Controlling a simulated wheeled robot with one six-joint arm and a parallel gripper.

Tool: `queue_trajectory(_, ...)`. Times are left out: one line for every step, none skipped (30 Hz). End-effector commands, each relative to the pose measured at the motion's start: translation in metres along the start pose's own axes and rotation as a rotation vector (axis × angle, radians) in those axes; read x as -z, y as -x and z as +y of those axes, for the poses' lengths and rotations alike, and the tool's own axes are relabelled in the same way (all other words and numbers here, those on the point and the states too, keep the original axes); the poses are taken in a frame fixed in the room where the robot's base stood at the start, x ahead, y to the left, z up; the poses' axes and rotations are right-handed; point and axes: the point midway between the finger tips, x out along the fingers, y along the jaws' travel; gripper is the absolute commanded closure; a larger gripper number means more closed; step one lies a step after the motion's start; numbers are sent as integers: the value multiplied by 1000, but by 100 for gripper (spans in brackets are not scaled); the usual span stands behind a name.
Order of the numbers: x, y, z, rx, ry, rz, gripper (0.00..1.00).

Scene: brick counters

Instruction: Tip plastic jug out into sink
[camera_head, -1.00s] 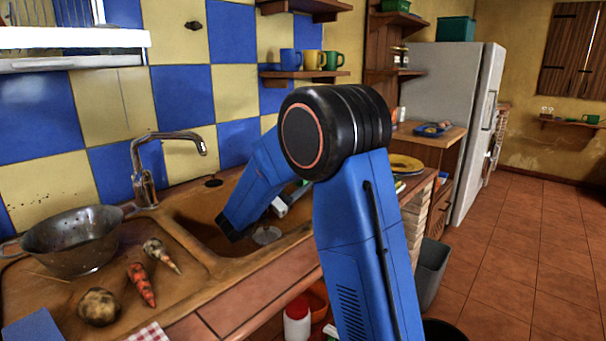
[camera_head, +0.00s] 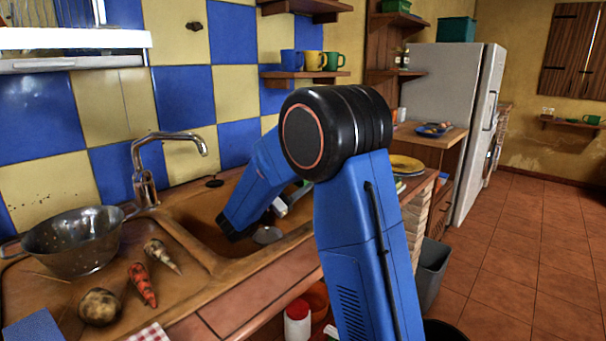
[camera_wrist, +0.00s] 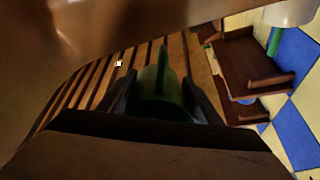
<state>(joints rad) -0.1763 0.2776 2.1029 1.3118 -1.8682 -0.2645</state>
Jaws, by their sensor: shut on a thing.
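The brown sink (camera_head: 196,240) is set in the counter below the tap, and my blue arm reaches over it. My gripper (camera_wrist: 163,97) is shut on a green thing, which seems to be the plastic jug (camera_wrist: 162,108). Only part of it shows between the dark fingers in the wrist view; its mouth and contents cannot be made out. In the head view my arm hides most of the gripper and the jug. A small greyish rounded thing (camera_head: 267,235) shows low in the basin; I cannot tell what it is.
A metal tap (camera_head: 150,170) stands behind the sink. Mugs (camera_head: 313,60) stand on a wall shelf.

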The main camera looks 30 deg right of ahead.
Motion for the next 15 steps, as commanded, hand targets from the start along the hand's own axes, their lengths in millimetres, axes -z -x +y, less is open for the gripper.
queue_trajectory(0, 0, 0, 0, 0, 0, 100)
queue_trajectory(0, 0, 0, 0, 0, 0, 100)
queue_trajectory(0, 0, 0, 0, 0, 0, 100)
queue_trajectory(0, 0, 0, 0, 0, 0, 100)
queue_trajectory(0, 0, 0, 0, 0, 0, 100)
queue_trajectory(0, 0, 0, 0, 0, 0, 100)
queue_trajectory(0, 0, 0, 0, 0, 0, 100)
queue_trajectory(0, 0, 0, 0, 0, 0, 100)
queue_trajectory(1, 0, -1, 0, -1, 0, 100)
queue_trajectory(2, -1, -1, 0, -1, 0, 100)
queue_trajectory(3, -1, -2, 0, -2, 0, 100)
queue_trajectory(5, -2, -3, -1, -2, 1, 100)
queue_trajectory(7, -3, -4, -1, -3, 1, 100)
queue_trajectory(8, -4, -4, -1, -3, 1, 100)
queue_trajectory(10, -5, -6, -1, -2, 1, 100)
